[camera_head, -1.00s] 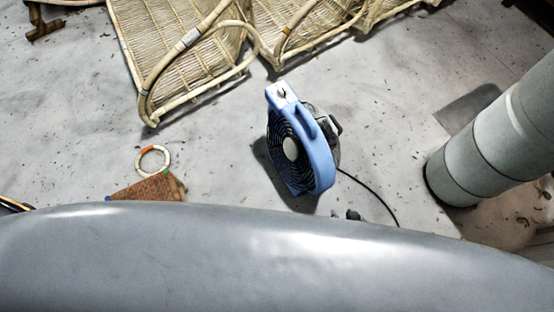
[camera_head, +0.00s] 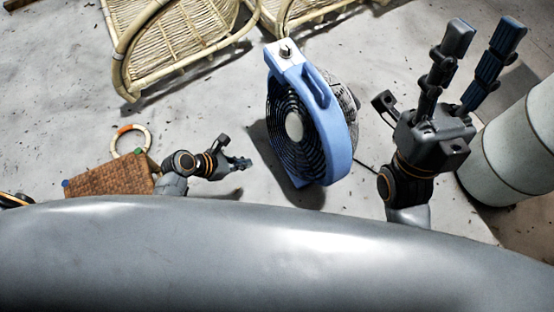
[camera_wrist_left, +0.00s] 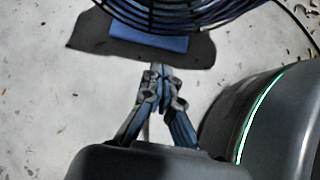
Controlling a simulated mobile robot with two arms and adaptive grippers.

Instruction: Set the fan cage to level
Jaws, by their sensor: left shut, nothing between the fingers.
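The blue fan (camera_head: 310,120) stands on the floor in the middle of the head view, its round dark cage (camera_head: 292,125) facing left and a silver-white panel with a knob (camera_head: 286,50) on top. The cage's lower part (camera_wrist_left: 180,12) shows at the top of the left wrist view. My left gripper (camera_head: 240,163) is shut and empty, low and left of the fan, apart from it. It also shows in the left wrist view (camera_wrist_left: 160,72), fingertips together. My right gripper (camera_head: 482,58) is raised right of the fan, fingers spread and empty.
Rattan chairs (camera_head: 180,40) stand at the upper left. A woven brown box (camera_head: 110,178) and a pale ring (camera_head: 130,141) lie at the left. A thick grey pipe (camera_head: 525,145) is at the right. Grey floor is clear left of the fan.

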